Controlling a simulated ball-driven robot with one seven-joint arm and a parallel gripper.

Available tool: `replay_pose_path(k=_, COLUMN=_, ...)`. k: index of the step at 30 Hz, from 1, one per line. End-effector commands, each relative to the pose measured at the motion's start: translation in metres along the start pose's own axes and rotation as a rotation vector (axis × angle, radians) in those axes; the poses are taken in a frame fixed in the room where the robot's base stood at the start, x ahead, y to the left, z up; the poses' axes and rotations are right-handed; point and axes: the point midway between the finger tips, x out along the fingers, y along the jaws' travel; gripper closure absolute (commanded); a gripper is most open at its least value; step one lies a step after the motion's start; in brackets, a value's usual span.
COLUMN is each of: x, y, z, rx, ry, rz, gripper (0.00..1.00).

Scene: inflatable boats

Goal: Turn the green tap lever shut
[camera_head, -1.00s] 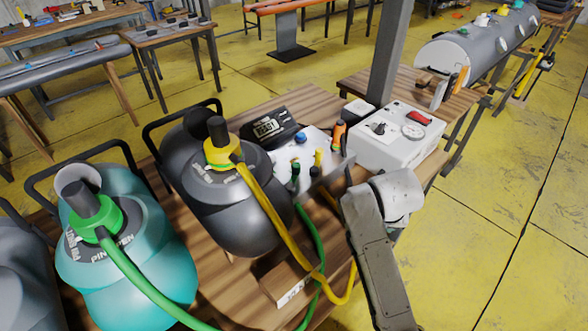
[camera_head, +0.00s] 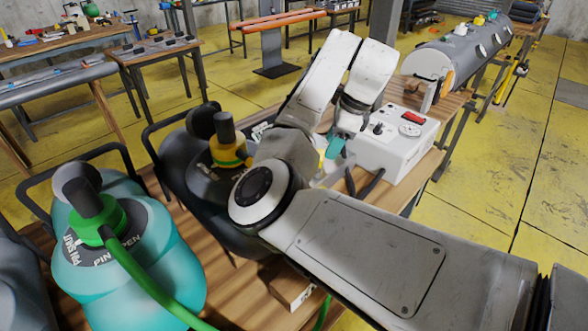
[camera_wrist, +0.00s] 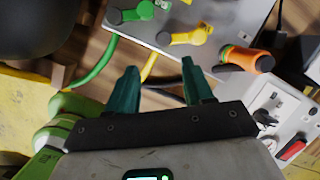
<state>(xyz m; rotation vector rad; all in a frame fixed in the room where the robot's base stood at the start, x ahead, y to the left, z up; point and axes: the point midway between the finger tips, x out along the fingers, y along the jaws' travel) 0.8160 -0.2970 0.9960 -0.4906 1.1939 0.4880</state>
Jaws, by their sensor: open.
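The green tap lever (camera_wrist: 130,13) shows at the top of the wrist view, on a grey panel (camera_wrist: 222,18). It lies roughly crosswise in that view. A yellow lever (camera_wrist: 190,36) sits below and right of it, and an orange-handled part (camera_wrist: 248,58) is farther right. My gripper (camera_wrist: 160,68) is open and empty, with two dark teal fingers apart. Its fingertips are below the green lever in the wrist view and appear clear of it. In the head view my gripper (camera_head: 336,146) is over the panel area, and my arm hides the green lever.
A white box with a gauge (camera_head: 397,138) stands right of my gripper. A teal tank (camera_head: 130,262) and a dark tank with a yellow collar (camera_head: 230,152) stand to the left. A green hose (camera_wrist: 95,62) and a yellow hose (camera_wrist: 149,68) run near my fingers.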

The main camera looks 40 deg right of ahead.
Motion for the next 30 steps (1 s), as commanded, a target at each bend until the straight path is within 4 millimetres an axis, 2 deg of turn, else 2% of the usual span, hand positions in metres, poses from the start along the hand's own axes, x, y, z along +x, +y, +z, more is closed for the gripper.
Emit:
replay_pose_path(k=1, x=-0.003, y=-0.001, z=0.012, rx=0.033, ry=-0.035, rz=0.018, gripper=0.48)
replay_pose_path(k=4, x=-0.007, y=-0.001, z=0.026, rx=0.084, ry=-0.071, rz=0.047, gripper=0.48)
replay_pose_path(k=11, x=-0.004, y=0.001, z=0.036, rx=0.116, ry=-0.092, rz=0.071, gripper=0.48)
replay_pose_path(k=24, x=0.068, y=0.006, z=0.043, rx=0.113, ry=-0.091, rz=0.07, gripper=0.48)
replay_pose_path(k=30, x=0.09, y=0.007, z=0.045, rx=0.114, ry=-0.091, rz=0.068, gripper=0.48)
